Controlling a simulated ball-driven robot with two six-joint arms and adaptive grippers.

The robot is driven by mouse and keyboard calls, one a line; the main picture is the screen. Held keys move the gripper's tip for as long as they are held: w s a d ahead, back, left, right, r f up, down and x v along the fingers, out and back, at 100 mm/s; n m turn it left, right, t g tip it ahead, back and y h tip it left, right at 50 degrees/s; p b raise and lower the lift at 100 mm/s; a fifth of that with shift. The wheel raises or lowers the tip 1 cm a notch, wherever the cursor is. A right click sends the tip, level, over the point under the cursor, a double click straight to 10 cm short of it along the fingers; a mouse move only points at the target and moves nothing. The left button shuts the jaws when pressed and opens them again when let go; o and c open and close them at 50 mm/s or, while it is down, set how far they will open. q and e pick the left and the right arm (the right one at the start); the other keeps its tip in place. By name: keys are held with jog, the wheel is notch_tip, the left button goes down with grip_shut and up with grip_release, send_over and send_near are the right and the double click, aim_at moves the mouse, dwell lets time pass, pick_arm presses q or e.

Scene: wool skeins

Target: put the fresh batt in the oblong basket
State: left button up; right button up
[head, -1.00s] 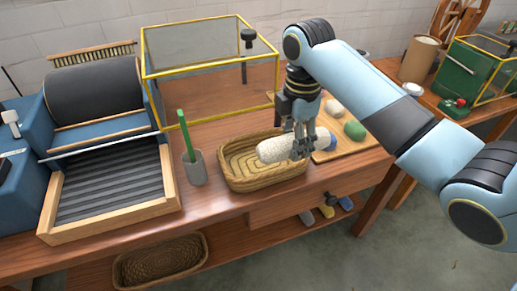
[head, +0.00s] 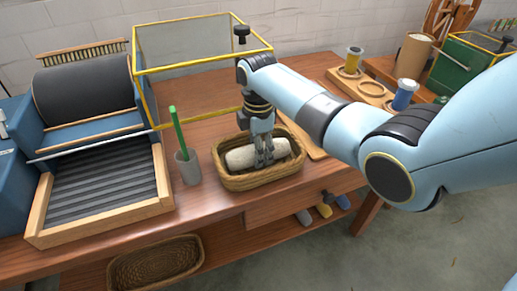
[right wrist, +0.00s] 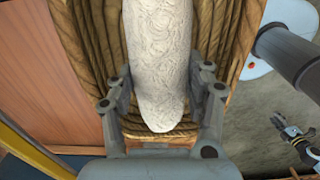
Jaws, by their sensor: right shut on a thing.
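The fresh batt, a cream-white woolly roll (head: 240,158), lies inside the oblong wicker basket (head: 232,182) on the bench. My right gripper (head: 264,163) reaches down into the basket and is shut on the batt near its right part. In the right wrist view the batt (right wrist: 158,60) runs between the two fingers (right wrist: 162,105), with the basket's coiled wall (right wrist: 90,45) around it. The gripper hides part of the batt in the head view.
A grey cup (head: 188,167) with a green stick stands just left of the basket. A yellow-framed glass case (head: 203,68) is behind it, and a drum carder (head: 85,105) is at left. A wooden board with round recesses (head: 362,85) lies at right. Another basket (head: 155,262) sits on the lower shelf.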

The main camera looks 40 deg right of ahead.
jog(key=o, duration=0.9)
jog(key=shift+f, duration=0.1)
jog(key=shift+o, duration=0.2)
notch_tip(320, 180, up, 12)
jog(key=p, duration=0.1)
